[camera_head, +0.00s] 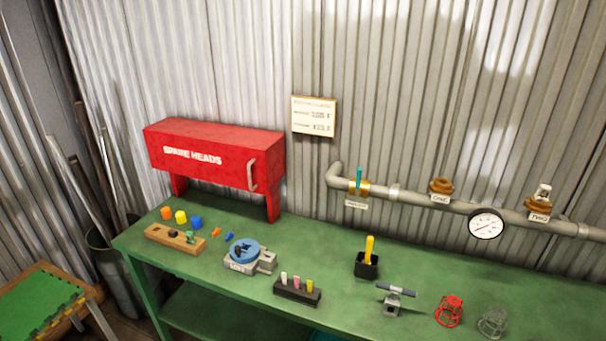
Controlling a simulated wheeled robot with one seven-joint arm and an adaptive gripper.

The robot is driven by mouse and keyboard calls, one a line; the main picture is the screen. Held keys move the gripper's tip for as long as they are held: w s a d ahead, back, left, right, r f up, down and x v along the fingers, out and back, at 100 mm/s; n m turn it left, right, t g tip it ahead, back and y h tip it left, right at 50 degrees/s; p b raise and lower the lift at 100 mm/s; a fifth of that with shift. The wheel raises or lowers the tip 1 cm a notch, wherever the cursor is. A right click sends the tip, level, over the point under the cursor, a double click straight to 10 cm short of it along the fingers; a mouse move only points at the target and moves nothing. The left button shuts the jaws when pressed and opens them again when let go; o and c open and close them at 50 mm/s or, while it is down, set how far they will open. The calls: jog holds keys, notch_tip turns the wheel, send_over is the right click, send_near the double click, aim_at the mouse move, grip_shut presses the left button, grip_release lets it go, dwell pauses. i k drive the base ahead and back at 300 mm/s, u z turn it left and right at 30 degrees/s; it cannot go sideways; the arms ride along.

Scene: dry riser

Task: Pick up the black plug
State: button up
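A small dark, roundish piece (173,233) sits on the wooden block (160,240) at the left of the green bench; it may be the black plug, but it is too small to tell. A small green fitting (190,237) stands beside it on the same block. Another dark piece (238,251) is on the blue round top (246,250) of a grey device right of the block. My gripper is not in view.
A red cabinet (215,150) rises over the bench's back left. A pipe with a gauge (486,224) runs along the wall. A black rack (297,291) stands near the front edge.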

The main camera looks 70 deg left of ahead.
aim_at(173, 233)
jog(key=u, duration=5.6)
jog(key=k, duration=0.95)
jog(key=z, duration=1.6)
jog(key=i, duration=0.2)
